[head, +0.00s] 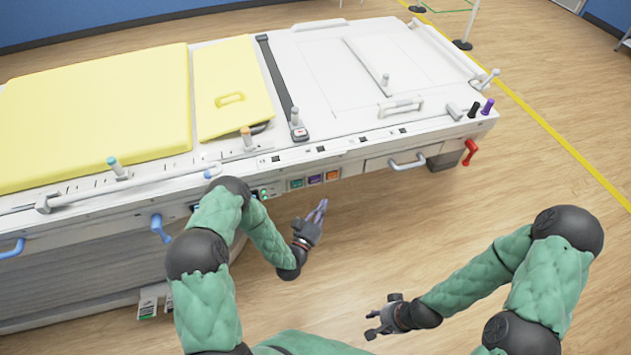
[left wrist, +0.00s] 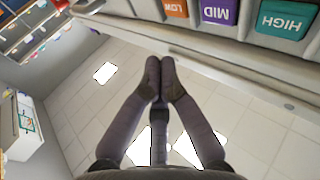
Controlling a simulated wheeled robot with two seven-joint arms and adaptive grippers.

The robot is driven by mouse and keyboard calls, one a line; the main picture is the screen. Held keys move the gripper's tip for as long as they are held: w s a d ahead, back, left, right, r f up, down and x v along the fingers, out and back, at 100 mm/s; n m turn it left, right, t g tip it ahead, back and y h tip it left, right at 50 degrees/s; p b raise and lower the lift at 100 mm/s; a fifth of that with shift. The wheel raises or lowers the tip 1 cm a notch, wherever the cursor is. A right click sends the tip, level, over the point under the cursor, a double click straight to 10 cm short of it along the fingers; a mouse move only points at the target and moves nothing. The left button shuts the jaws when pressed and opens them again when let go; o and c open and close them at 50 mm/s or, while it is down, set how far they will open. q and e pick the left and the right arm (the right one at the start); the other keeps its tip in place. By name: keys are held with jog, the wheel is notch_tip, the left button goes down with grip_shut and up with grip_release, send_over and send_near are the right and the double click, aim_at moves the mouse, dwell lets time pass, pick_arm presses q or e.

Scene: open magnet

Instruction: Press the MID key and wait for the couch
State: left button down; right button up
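The purple MID key (head: 315,179) sits on the front side of the couch (head: 340,150), between a teal key and an orange key. In the left wrist view the MID key (left wrist: 218,12) shows upside down at the top edge, partly cut off. My left gripper (head: 322,204) is in front of and below the keys, apart from them. In the left wrist view its fingertips (left wrist: 160,66) meet with nothing between them. My right gripper (head: 372,323) is low at the front, away from the couch, its fingers spread and empty.
The teal HIGH key (left wrist: 284,20) and orange LOW key (left wrist: 176,8) flank the MID key. Yellow pads (head: 95,110) lie on the couch top. A blue-grey handle (head: 407,162) and a red lever (head: 470,152) stick out to the right. The floor in front is clear.

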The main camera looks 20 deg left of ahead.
aim_at(315, 180)
pick_arm(q)
jog(key=shift+w+a+b, duration=0.3)
jog(key=shift+w+a, duration=0.35)
jog(key=shift+w, duration=0.3)
jog(key=shift+w+a+b, duration=0.25)
jog(key=shift+w+a, duration=0.35)
jog(key=shift+w, duration=0.35)
jog(key=shift+w+a+b, duration=0.3)
jog(key=shift+w+a, duration=0.35)
jog(key=shift+w, duration=0.3)
jog(key=shift+w+a+b, duration=0.25)
jog(key=shift+w+b, duration=0.1)
